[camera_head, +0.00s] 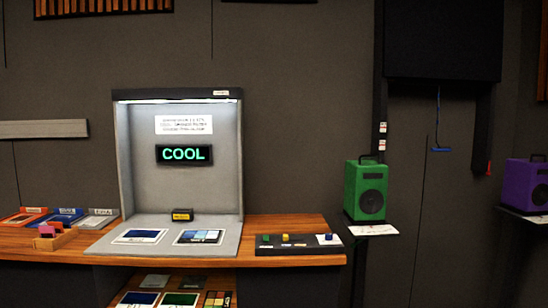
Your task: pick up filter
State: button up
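No thing in view is plainly readable as the filter. A small wooden holder (54,239) with reddish and pink pieces (47,229) stands at the left of the wooden counter; the pieces are too small to identify for sure. In the grey lit booth (180,110) lie a dark blue panel with a white border (140,236) and a panel of blue and grey patches (199,237). A small dark block with a yellow label (181,215) stands behind them. My gripper is not in view.
The wooden counter (290,228) carries orange (24,217), blue (63,216) and grey (99,219) trays, and a black control strip (298,244). A lower shelf holds more panels (180,299). Green (366,190) and purple (526,187) speakers stand right. A sign (184,155) reads COOL.

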aim_at(58, 226)
jog(key=u, duration=1.6)
